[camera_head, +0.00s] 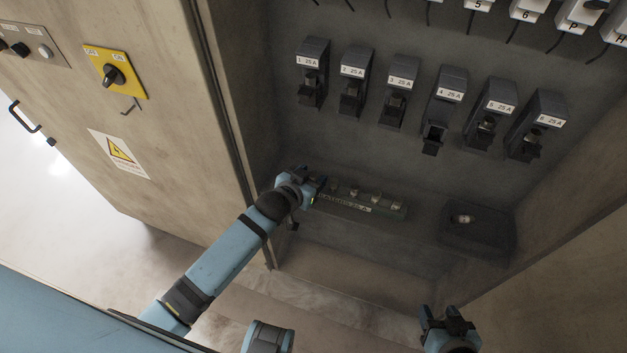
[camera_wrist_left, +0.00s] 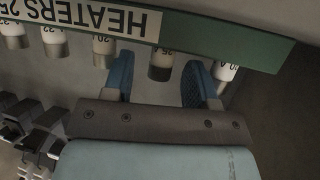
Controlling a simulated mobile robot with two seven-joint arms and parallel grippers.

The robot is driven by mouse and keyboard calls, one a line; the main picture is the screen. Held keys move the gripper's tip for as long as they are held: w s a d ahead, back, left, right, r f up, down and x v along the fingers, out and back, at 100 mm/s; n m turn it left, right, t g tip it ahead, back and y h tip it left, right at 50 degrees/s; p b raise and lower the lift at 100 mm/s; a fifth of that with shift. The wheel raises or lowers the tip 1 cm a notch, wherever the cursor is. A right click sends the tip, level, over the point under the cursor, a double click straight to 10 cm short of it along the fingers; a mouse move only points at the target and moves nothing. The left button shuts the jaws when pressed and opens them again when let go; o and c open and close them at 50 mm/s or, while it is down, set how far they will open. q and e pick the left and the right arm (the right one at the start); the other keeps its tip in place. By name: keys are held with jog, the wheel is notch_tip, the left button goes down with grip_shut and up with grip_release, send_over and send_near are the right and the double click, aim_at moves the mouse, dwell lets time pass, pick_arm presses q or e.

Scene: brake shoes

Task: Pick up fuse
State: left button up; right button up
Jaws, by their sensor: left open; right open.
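Several fuses with pale bodies and metal caps stand in a green rack (camera_head: 390,211) labelled "HEATERS 25 A"; the rack also shows in the left wrist view (camera_wrist_left: 225,45). My left gripper (camera_head: 315,188) is at the rack's left end. In the left wrist view its two blue fingertips (camera_wrist_left: 158,80) are spread apart, with one fuse (camera_wrist_left: 161,66) appearing between them; I cannot tell whether they touch it. Neighbouring fuses (camera_wrist_left: 104,50) (camera_wrist_left: 222,74) show on either side. My right gripper (camera_head: 447,322) is open and empty at the bottom right, away from the rack.
A row of black numbered fuse holders (camera_head: 353,75) is on the cabinet's back wall; the fourth (camera_head: 434,138) hangs open. A dark tray (camera_head: 490,245) with a small pale object (camera_head: 462,218) sits right of the rack. The cabinet door (camera_head: 160,60) is at left, near my left arm.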

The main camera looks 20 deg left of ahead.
pick_arm(q)
jog(key=shift+w+d+f, duration=0.15)
jog(key=shift+w+f, duration=0.05)
jog(key=shift+w, duration=0.25)
jog(key=c, duration=0.8)
jog(key=shift+r, duration=0.1)
jog(key=shift+c, duration=0.2)
